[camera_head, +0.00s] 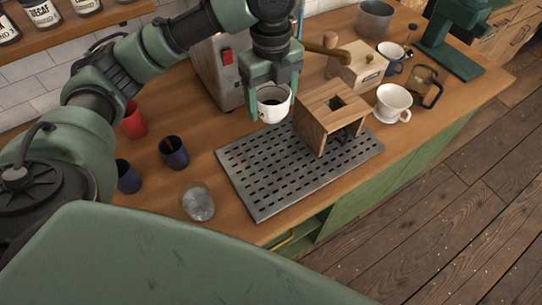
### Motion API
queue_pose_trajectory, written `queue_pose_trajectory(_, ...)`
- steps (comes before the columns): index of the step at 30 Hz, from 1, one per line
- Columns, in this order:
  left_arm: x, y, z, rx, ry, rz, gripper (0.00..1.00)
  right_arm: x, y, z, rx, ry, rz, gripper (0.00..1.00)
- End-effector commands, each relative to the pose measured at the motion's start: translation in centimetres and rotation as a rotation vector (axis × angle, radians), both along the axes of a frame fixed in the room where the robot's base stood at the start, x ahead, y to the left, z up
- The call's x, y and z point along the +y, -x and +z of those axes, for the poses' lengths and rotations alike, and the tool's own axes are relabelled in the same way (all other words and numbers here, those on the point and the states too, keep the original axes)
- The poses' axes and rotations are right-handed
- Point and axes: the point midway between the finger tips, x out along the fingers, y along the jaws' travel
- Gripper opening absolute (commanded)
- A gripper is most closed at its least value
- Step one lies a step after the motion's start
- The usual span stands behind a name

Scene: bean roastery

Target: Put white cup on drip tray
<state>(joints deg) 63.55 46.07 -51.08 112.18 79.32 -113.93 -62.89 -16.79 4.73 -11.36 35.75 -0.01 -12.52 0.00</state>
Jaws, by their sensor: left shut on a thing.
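A white cup (271,112) with a dark inside is held in my left gripper (272,98). The gripper points down and its fingers are shut on the cup at its sides. The cup appears above the back edge of the drip tray (250,190); the exact height is hard to tell. The drip tray is a grey metal plate with rows of slots, lying on the wooden counter. A wooden stand (318,112) with a square hole in its top covers the tray's back right part. My right gripper is not in view.
Two dark blue cups (174,152) (128,177), a red cup (133,120) and a clear glass (198,203) stand left of the tray. A white dripper-like cup (392,103), a wooden grinder (357,66) and a grey machine (222,68) stand nearby. The tray's front is clear.

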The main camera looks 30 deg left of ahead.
Motion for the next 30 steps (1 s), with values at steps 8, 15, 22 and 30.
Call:
queue_pose_trajectory(8, 0.1, 0.2, -7.0, 0.008, -0.002, -0.001, 0.19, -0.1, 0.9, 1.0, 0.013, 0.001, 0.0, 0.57)
queue_pose_trajectory(15, 0.1, 0.2, -12.7, 0.005, -0.002, 0.0, 0.19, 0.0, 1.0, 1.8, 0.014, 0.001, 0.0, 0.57)
queue_pose_trajectory(22, 0.0, 0.1, -15.0, 0.002, -0.001, -0.001, 0.19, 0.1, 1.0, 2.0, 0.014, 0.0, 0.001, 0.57)
queue_pose_trajectory(30, 0.0, 0.1, -18.7, 0.003, -0.002, -0.001, 0.19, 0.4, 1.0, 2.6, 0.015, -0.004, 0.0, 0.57)
